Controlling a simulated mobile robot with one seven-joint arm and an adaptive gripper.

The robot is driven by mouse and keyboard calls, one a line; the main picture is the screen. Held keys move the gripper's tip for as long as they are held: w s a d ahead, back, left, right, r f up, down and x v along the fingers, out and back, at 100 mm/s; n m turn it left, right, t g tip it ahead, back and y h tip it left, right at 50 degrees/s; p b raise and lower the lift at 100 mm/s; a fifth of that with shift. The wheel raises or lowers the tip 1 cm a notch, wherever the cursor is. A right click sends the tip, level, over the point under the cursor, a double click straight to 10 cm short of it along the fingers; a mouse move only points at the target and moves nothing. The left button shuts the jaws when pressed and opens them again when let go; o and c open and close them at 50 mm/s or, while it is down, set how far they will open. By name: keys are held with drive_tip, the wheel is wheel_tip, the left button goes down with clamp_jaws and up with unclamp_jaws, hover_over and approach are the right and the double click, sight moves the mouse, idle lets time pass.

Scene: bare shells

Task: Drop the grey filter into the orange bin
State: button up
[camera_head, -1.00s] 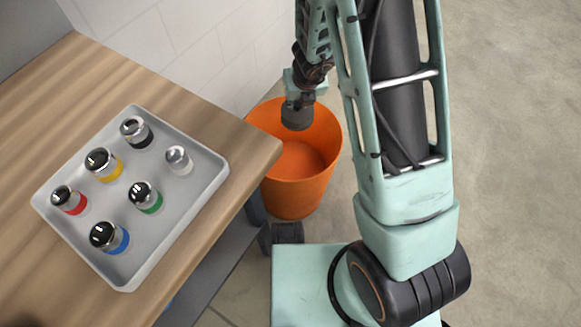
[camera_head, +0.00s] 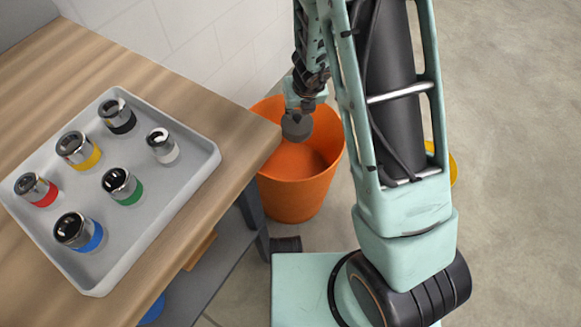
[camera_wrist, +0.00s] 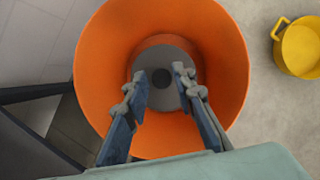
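The grey filter (camera_head: 297,126) is a short round piece just below my gripper (camera_head: 305,104), over the mouth of the orange bin (camera_head: 298,195). In the wrist view the grey filter (camera_wrist: 163,95) shows as a disc with a dark centre, framed by the orange bin (camera_wrist: 96,80). The fingertips of my gripper (camera_wrist: 161,74) stand apart in front of the disc, with a gap on each side of its dark centre. The gripper looks open; how far the filter is below the tips is hard to tell.
A wooden table (camera_head: 200,105) stands left of the bin, bearing a grey tray (camera_head: 190,185) with several colour-banded metal cylinders. A yellow bucket (camera_wrist: 302,45) stands on the floor right of the bin. A white wall (camera_head: 190,35) rises behind. Open floor (camera_head: 515,150) lies right.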

drive_tip(key=shift+o, duration=1.4)
drive_tip(key=a+v, duration=0.1)
drive_tip(key=v, duration=1.1)
drive_tip(key=shift+d, duration=0.45)
